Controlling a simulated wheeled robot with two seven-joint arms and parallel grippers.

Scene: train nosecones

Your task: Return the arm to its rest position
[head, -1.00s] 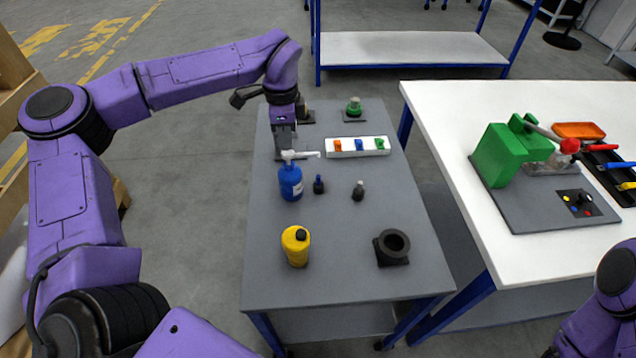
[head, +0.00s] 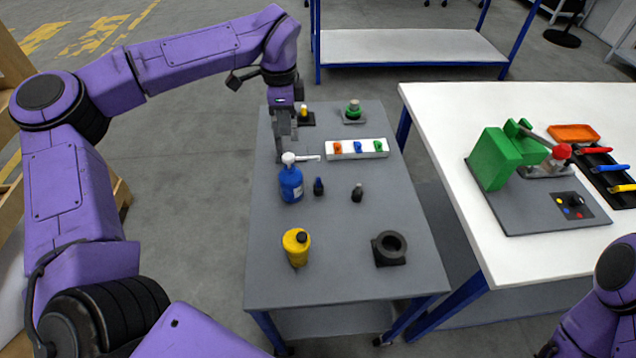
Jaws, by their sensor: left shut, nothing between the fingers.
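My left arm comes in from the left and reaches over the far left part of the grey table (head: 330,222). My left gripper (head: 281,150) points down there, just behind the blue pump bottle (head: 291,184). Its fingers are shut with nothing between them. I cannot tell whether the fingertips are hidden behind the bottle's pump. Of my right arm only a purple part shows at the lower right edge; its gripper is out of view.
The grey table also holds a yellow bottle (head: 296,247), a black ring holder (head: 389,248), two small dark bottles, a white tray (head: 375,148) with coloured pieces and a green-topped part (head: 353,110). A white table (head: 480,120) with a green machine (head: 505,157) stands right.

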